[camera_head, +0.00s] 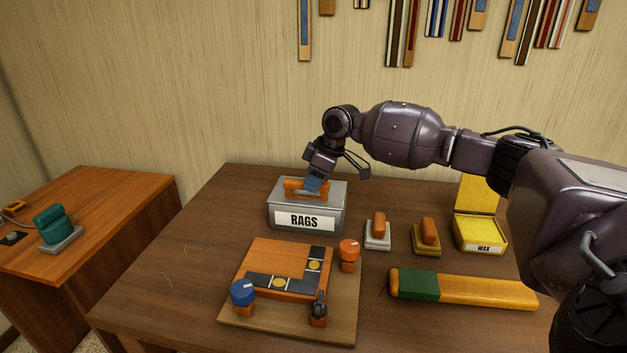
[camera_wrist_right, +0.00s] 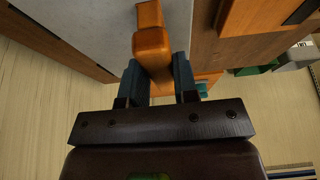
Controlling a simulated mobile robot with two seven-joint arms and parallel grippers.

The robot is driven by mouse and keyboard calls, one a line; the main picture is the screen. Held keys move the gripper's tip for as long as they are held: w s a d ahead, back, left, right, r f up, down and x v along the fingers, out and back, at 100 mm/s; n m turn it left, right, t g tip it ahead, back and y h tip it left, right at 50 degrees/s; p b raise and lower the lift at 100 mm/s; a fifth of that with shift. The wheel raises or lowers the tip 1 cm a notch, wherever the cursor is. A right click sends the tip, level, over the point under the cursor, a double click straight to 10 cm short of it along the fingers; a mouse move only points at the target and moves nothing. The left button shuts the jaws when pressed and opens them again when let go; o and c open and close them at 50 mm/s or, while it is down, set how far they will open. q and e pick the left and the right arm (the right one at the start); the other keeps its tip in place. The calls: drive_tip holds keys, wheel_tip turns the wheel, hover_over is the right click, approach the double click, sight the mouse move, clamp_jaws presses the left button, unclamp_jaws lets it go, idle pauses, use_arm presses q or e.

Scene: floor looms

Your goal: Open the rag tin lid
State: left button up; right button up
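The rag tin (camera_head: 306,207) is a grey box labelled RAGS near the back middle of the table. Its grey lid (camera_head: 334,187) lies flat and closed on top, with an orange bar handle (camera_head: 292,186) across it. My right gripper (camera_head: 314,185) is at the lid, its blue fingers over the handle. The handle's far side is partly hidden by the fingers in the head view. My left gripper is in neither view.
A wooden board with an orange block puzzle (camera_head: 290,262) and knobs sits in front of the tin. Two small brushes (camera_head: 378,228), a yellow open wax tin (camera_head: 481,236) and a green-ended wooden bar (camera_head: 460,289) lie to the right. The table's left side is clear.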

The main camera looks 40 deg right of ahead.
clamp_jaws()
drive_tip(key=shift+r, duration=0.1)
